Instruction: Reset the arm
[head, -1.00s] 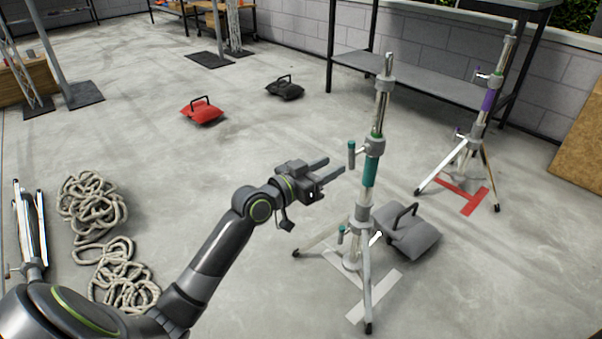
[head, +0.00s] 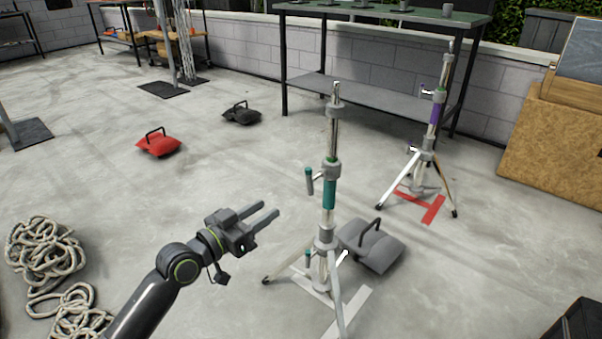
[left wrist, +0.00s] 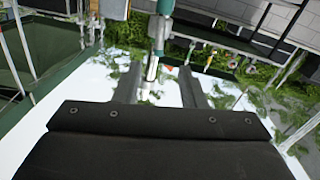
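My left gripper (head: 266,214) is open and empty in the head view. Its two fingers point up and to the right, toward the stand with the teal band (head: 329,192), and are apart from it. That stand is upright on spread tripod legs. The left wrist view shows the two fingers (left wrist: 160,85) apart, with part of a teal and metal stand (left wrist: 160,30) beyond them. My right gripper is not clearly in view; only a dark shape shows at the lower right corner of the head view.
A grey sandbag (head: 372,250) lies by the teal stand's legs. A purple-banded stand (head: 436,112) stands behind over red floor tape (head: 434,209). Red (head: 158,146) and black (head: 241,115) sandbags lie farther back. Coiled rope (head: 42,252) lies at left. A green-topped table (head: 390,12) stands behind.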

